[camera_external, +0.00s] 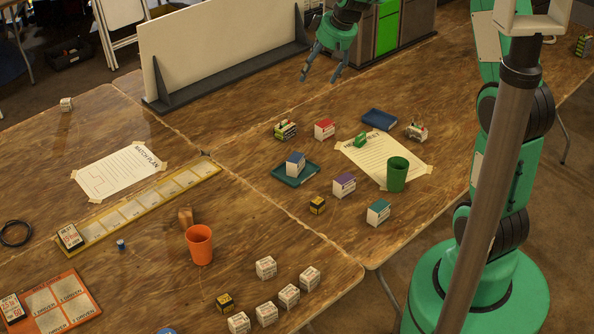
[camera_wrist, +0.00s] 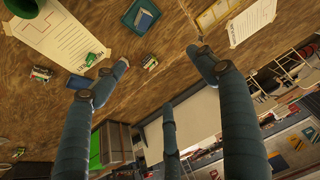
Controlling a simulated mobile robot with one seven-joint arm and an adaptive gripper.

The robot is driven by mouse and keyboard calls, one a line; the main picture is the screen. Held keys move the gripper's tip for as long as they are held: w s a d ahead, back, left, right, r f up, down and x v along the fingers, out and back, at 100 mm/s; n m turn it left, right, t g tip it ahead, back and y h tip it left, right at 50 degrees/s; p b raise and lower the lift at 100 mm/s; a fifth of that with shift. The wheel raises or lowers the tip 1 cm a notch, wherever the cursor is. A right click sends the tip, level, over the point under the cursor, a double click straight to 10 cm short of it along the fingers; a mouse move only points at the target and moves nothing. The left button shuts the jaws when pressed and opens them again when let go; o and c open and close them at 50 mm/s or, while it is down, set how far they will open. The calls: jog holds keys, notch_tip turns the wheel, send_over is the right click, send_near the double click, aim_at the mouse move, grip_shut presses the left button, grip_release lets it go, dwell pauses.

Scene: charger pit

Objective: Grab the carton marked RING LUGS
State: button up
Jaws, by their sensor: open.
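My gripper (camera_external: 318,77) is open and empty, above the far part of the table near the white board; its spread fingers also show in the wrist view (camera_wrist: 160,63). Several small white cartons stand on the table: a red-topped carton (camera_external: 324,129), a blue-topped carton (camera_external: 296,162) on a teal tray (camera_external: 309,176), a purple-topped carton (camera_external: 344,185) and a teal-topped carton (camera_external: 378,212). More white cartons stand at the front edge, such as one carton (camera_external: 266,267). The lettering is too small to read, so I cannot tell which is marked RING LUGS. My gripper touches none of them.
A green cup (camera_external: 397,175) stands by a taped paper sheet (camera_external: 372,150). A green-and-black box (camera_external: 285,130), a blue book-like item (camera_external: 379,119) and an orange cup (camera_external: 199,245) are around. The white board (camera_external: 215,45) stands at the back. Bare wood lies below my gripper.

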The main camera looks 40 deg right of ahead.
jog(key=w+d+f+p, duration=0.3)
jog(key=w+d+f, duration=0.5)
jog(key=d+f, duration=0.35)
jog(key=p, duration=0.3)
send_near(328, 125)
jog(key=r, duration=0.3)
jog(key=shift+s+a+r+m+g, duration=0.2)
jog(key=shift+m+g, duration=0.1)
jog(key=shift+b+x, duration=0.4)
jog(key=shift+x, duration=3.85)
jog(key=shift+d, duration=0.15)
jog(key=shift+x, duration=2.55)
jog(key=shift+f, duration=0.1)
jog(key=shift+s, duration=0.1)
jog(key=c, duration=1.3)
